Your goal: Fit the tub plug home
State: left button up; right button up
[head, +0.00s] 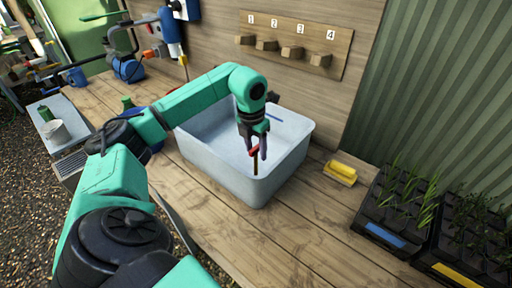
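The tub (285,180) is a pale grey-white open box standing on the wooden bench. My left gripper (257,152) points down over the tub, in front of its inner walls. A small red piece and a thin dark piece show at its fingers; I cannot tell whether they are held or belong to the gripper. The plug cannot be made out for certain. The tub's floor and drain are mostly hidden by the front wall and my arm. My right gripper is not in view.
A yellow block (341,171) lies on the bench right of the tub. Black seedling trays (372,228) stand at the far right. A numbered peg board (293,43) is on the wall behind. Bare bench (290,240) lies in front.

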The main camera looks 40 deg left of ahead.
pick_arm(q)
jog(key=r, duration=0.8)
jog(key=shift+s+r, duration=0.15)
jog(key=shift+s, duration=0.25)
notch_tip(320, 180, up, 6)
jog(key=s+p, duration=0.1)
jog(key=shift+p, duration=0.4)
